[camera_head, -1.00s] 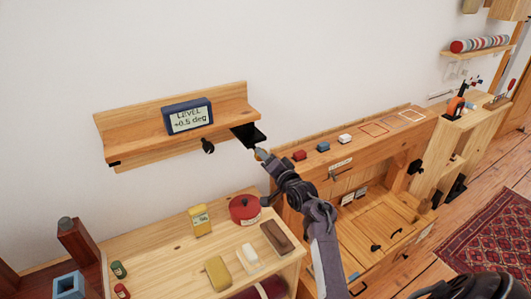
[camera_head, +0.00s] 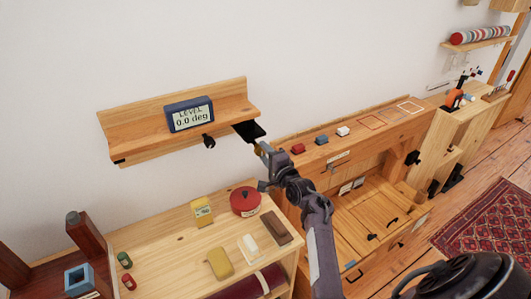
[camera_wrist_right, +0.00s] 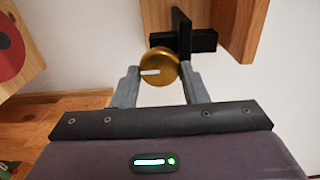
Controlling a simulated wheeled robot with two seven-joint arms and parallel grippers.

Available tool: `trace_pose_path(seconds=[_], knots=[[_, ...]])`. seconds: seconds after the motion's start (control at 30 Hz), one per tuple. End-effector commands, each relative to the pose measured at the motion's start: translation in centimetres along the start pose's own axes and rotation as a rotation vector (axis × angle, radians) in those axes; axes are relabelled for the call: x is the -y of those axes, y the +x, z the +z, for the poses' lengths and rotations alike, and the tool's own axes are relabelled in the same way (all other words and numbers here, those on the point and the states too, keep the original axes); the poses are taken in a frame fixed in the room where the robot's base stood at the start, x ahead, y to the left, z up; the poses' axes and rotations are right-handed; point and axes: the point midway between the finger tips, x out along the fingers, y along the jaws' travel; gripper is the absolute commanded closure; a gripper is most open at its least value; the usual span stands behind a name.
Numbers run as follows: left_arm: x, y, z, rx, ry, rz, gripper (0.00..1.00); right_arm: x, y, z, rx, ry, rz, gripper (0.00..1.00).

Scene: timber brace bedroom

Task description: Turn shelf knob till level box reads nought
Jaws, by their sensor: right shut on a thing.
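The level box (camera_head: 189,114) is a blue box with a pale screen. It sits on the wooden wall shelf (camera_head: 140,136), and its screen reads "LEVEL 0.0 deg". The brass shelf knob (camera_wrist_right: 158,68), with a white mark on its face, is by a black bracket (camera_wrist_right: 185,40) at the shelf's underside. My right gripper (camera_wrist_right: 160,75) is shut on this knob, one finger on each side. In the head view my right gripper (camera_head: 264,152) is at the shelf's right end, and its fingers largely hide the knob. My left gripper is not in view.
Below the shelf, a wooden bench holds a red round tin (camera_head: 245,201), a yellow box (camera_head: 202,211) and a brown block (camera_head: 276,228). To the right stands a workbench (camera_head: 375,205) with small blocks on top. A black knob-like piece (camera_head: 208,141) hangs under the shelf.

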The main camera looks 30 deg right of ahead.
Motion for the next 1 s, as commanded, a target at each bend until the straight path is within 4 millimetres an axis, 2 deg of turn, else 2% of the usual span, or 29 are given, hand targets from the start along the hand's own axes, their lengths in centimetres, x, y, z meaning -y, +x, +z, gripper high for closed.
trace_pose_path(seconds=[0.37, 0.4, 0.57, 0.87, 1.0], knots=[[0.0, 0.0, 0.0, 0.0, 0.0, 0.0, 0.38, 0.1, 0.0, -0.1, -0.001, 0.004, -0.001, 0.83], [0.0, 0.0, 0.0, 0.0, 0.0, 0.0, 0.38, 0.1, 0.0, -0.1, -0.001, 0.004, -0.001, 0.59], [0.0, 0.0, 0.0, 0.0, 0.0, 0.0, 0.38, 0.0, 0.0, -0.1, -0.001, 0.004, -0.001, 0.39], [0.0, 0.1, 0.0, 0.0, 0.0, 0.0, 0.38, -0.1, -0.2, 0.0, -0.001, 0.004, 0.0, 0.39], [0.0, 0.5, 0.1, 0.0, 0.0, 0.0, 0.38, -0.2, -1.4, 0.0, -0.002, 0.005, 0.0, 0.39]])
